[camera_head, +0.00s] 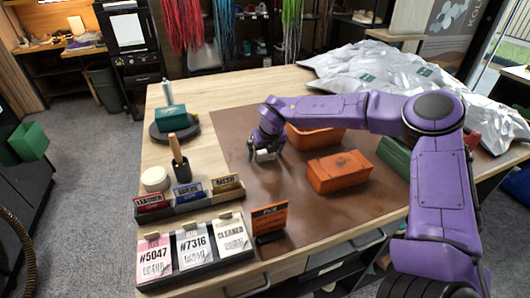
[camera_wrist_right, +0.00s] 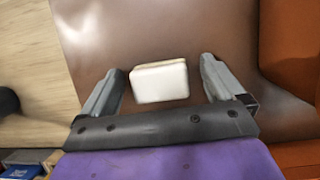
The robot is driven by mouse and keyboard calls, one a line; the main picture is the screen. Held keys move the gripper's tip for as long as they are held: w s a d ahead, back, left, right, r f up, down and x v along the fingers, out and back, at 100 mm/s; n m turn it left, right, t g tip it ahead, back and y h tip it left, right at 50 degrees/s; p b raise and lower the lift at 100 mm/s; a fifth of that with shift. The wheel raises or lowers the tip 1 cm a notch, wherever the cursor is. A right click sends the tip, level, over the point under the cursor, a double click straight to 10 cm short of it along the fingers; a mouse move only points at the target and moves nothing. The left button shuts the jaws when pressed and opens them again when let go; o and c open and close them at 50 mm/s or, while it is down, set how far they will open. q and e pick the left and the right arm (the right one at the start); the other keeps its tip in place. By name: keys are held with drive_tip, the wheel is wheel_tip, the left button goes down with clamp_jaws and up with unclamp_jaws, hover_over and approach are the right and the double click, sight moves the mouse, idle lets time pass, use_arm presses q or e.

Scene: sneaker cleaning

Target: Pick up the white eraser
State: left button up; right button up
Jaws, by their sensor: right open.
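The white eraser (camera_wrist_right: 159,82) is a small pale block on the brown mat, seen in the right wrist view between the two fingers of my right gripper (camera_wrist_right: 160,88). The fingers are spread, with a gap on each side of the eraser. In the head view, my right gripper (camera_head: 265,155) points down over the left part of the mat, and the eraser (camera_head: 265,155) shows small and partly hidden at its fingers. I cannot tell the exact height of the fingers above the mat. My left gripper is not in view.
On the brown mat (camera_head: 300,218) are an orange bin (camera_head: 312,138) and an orange box (camera_head: 338,172) right of the gripper. A label rack (camera_head: 190,205), a brush (camera_head: 179,160) and cards (camera_head: 193,248) stand to the left. An orange sign (camera_head: 269,219) stands in front.

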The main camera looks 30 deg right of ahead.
drive_tip(key=shift+r, duration=0.1)
drive_tip(key=c, duration=1.1)
drive_tip(key=shift+c, duration=0.2)
wheel_tip(320, 180, up, 28)
drive_tip(key=b, duration=0.1)
drive_tip(key=o, duration=0.4)
drive_tip(key=shift+c, duration=1.4)
